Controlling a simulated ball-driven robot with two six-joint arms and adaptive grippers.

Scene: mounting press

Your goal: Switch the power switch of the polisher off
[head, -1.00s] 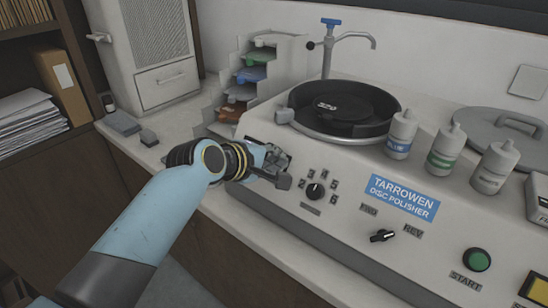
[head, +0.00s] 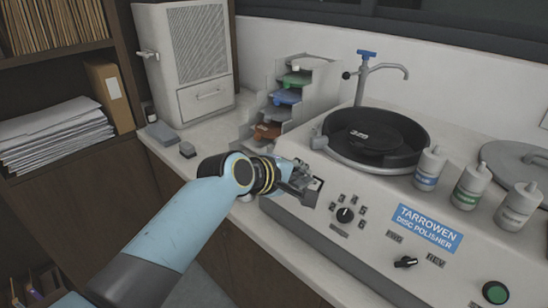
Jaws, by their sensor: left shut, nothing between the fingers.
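The disc polisher (head: 355,253) stands on the counter with a sloped white front panel and a blue name label (head: 427,229). My left gripper (head: 312,193) is shut and empty at the left end of this panel. A small piece of the power switch plate (head: 319,183) shows just beside the fingertips; the gripper hides most of it, so I cannot tell the switch position or whether the fingers touch it. To the right are a black numbered dial (head: 345,215) and a black FWD/REV knob (head: 405,262). My right gripper is not in view.
The polishing bowl (head: 375,138) with a tap (head: 366,75) is behind the panel. Several bottles (head: 471,187) stand along its right. A stepped rack (head: 289,97) is behind my left gripper. A green START button (head: 495,292) is at lower right.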

